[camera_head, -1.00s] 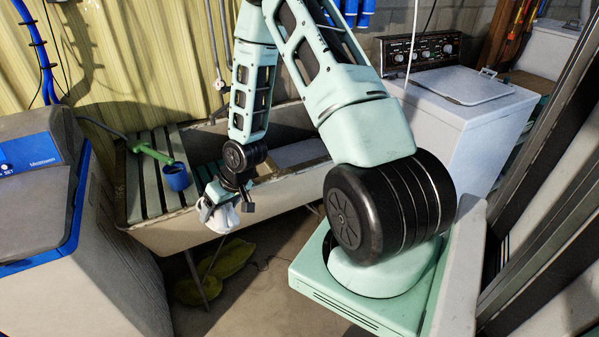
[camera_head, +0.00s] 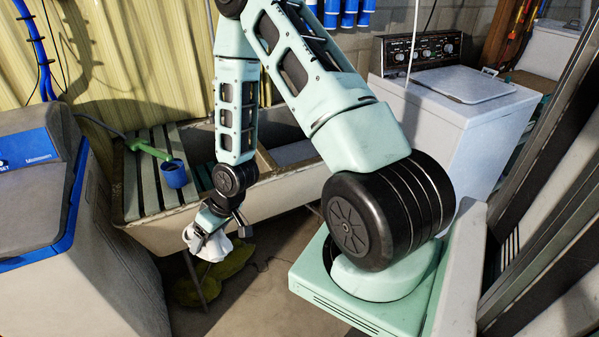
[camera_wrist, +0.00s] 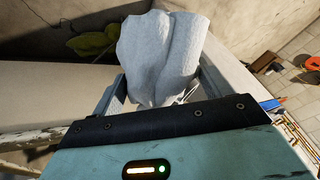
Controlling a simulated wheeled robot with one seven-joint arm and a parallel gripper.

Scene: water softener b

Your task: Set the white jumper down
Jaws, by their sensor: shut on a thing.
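The white jumper (camera_head: 207,243) hangs bunched in my gripper (camera_head: 212,224), in front of the trough's near wall in the head view. My gripper is shut on it.
A trough (camera_head: 275,190) with a slatted board (camera_head: 143,180) and a blue cup (camera_head: 175,174) stands behind. A grey and blue cabinet (camera_head: 80,240) is at left, a washing machine (camera_head: 460,125) at right. A yellow-green heap (camera_head: 205,283) lies on the floor under the trough.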

